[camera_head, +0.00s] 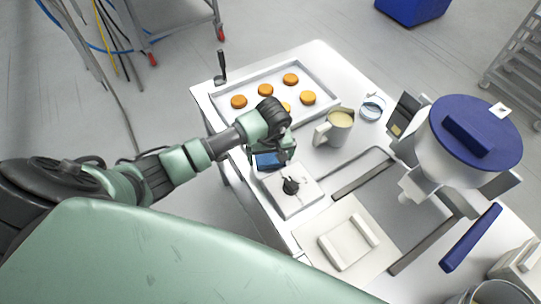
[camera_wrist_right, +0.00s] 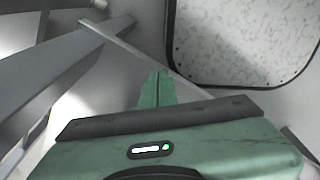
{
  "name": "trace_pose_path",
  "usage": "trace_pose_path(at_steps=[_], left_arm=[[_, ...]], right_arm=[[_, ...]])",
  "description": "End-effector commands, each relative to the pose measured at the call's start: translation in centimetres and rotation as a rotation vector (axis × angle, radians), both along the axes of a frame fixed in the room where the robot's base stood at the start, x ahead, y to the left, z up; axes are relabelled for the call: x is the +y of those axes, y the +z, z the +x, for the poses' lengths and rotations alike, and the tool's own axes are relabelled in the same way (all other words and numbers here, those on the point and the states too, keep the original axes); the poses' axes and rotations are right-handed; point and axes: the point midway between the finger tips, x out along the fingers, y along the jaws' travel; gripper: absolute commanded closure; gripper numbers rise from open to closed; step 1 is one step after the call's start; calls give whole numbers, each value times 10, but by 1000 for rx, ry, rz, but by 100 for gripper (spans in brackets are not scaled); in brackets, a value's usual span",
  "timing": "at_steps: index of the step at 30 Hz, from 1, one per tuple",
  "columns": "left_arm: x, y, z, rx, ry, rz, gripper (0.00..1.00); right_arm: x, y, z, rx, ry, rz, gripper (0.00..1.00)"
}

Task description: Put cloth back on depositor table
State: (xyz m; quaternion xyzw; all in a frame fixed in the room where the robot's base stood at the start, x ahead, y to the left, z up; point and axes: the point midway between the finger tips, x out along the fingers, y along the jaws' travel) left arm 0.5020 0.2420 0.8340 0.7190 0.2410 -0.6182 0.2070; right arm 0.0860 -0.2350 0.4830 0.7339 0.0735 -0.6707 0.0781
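The depositor table (camera_head: 345,70) is white and fills the middle of the head view. A folded blue cloth (camera_head: 267,161) shows at the table's left edge, beside and partly behind my left gripper (camera_head: 285,157). The left gripper points down over that edge. Its fingers are dark and small here, and I cannot tell whether they are around the cloth. In the right wrist view my right gripper (camera_wrist_right: 155,88) has its two green fingers together with nothing between them. The right gripper does not show in the head view.
A tray (camera_head: 325,93) with several orange-brown rounds lies at the back. A jug (camera_head: 336,127) of cream, a white box (camera_head: 303,200) with a black knob, and the blue-lidded depositor hopper (camera_head: 480,130) stand close by. A speckled panel (camera_wrist_right: 245,40) is near my right gripper.

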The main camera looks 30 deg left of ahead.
Motion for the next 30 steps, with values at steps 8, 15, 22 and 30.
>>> trace_pose_path(at_steps=[8, 15, 22, 30], left_arm=[[-2, 23, 0, -7, -3, -1, 0], [-6, 75, -6, -7, -3, 1, 0], [-10, 111, -12, -3, -1, 0, 0], [-11, 122, -15, 1, 0, 1, 0]], right_arm=[[3, -1, 0, 0, 0, 4, 100], [3, -11, 0, 0, 0, 3, 100], [3, -17, 0, -1, 0, 3, 100], [1, -18, 1, -2, 1, 1, 100]])
